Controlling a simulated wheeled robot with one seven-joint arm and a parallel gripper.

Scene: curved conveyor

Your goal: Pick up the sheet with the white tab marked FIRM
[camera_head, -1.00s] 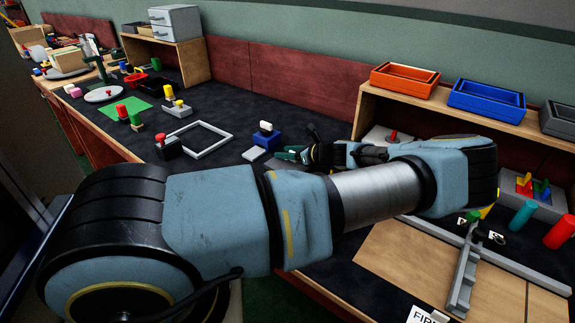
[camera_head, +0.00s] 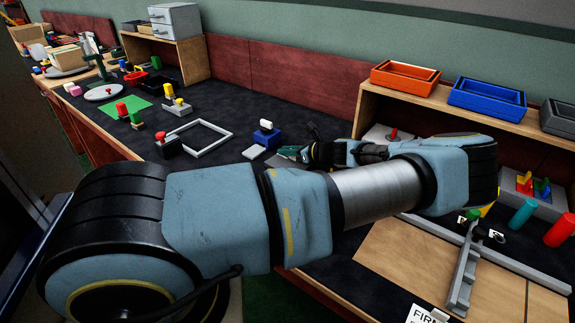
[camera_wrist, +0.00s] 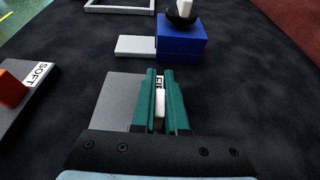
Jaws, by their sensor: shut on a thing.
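In the wrist view, the green fingers of my gripper (camera_wrist: 160,100) are shut on an upright white tab (camera_wrist: 159,110). The tab belongs to a flat grey sheet (camera_wrist: 118,98) that shows mostly to the left of the fingers. A white label between the fingers (camera_wrist: 159,82) shows only its first letters, which look like "FI"; the rest is hidden. I cannot tell whether the sheet is clear of the dark bench top.
A blue block (camera_wrist: 181,38) and a light grey plate (camera_wrist: 135,46) stand just beyond my gripper. A grey frame (camera_head: 199,136) lies further left. A wooden board (camera_head: 410,262) with a FIRM card (camera_head: 428,314) is at right.

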